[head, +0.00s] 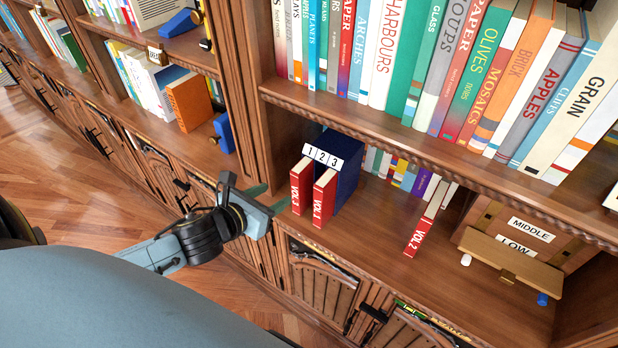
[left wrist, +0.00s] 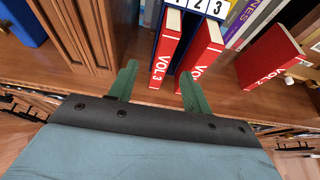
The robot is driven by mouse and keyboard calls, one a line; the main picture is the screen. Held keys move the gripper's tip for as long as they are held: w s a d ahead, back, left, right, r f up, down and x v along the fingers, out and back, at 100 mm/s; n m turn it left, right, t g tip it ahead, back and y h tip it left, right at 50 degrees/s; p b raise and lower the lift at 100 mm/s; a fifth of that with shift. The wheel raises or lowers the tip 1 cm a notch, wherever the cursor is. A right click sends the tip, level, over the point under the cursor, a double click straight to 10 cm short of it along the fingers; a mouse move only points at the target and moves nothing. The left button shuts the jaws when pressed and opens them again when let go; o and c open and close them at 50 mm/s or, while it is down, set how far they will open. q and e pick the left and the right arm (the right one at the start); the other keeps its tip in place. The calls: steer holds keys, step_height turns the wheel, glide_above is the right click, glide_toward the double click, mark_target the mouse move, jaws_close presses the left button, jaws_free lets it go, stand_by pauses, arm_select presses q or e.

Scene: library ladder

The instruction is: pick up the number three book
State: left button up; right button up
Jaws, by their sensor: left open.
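The number three book, red with VOL.3 on its spine (head: 302,186), stands upright in the leftmost slot of a blue holder (head: 347,178) labelled 1, 2, 3. It also shows in the left wrist view (left wrist: 163,55). Another red volume (head: 323,199) stands to its right in the same holder, with a gap between them; its number looks like 1. My left gripper (head: 268,197) is open and empty in front of the shelf, near the VOL.3 spine. In the left wrist view its green fingers (left wrist: 158,70) lie either side of the VOL.3 spine's lower end, apart from it.
A red VOL.2 book (head: 420,236) leans at the right on the same shelf. A wooden box (head: 515,240) labelled MIDDLE and LOW stands farther right. A row of books (head: 440,75) fills the shelf above. A wooden upright is left of the holder. The shelf between holder and VOL.2 is clear.

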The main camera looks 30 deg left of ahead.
mark_target(295, 187)
arm_select(q)
steer(key=x, duration=0.5)
steer(key=shift+w+f, duration=0.15)
steer(key=shift+w, duration=0.2)
steer(key=shift+d+x, duration=0.2)
steer(key=shift+x, duration=1.1)
steer(key=shift+d+x, duration=0.25)
steer(key=shift+x, duration=1.1)
steer(key=shift+s+f, duration=0.1)
steer(key=shift+f, duration=0.1)
jaws_close()
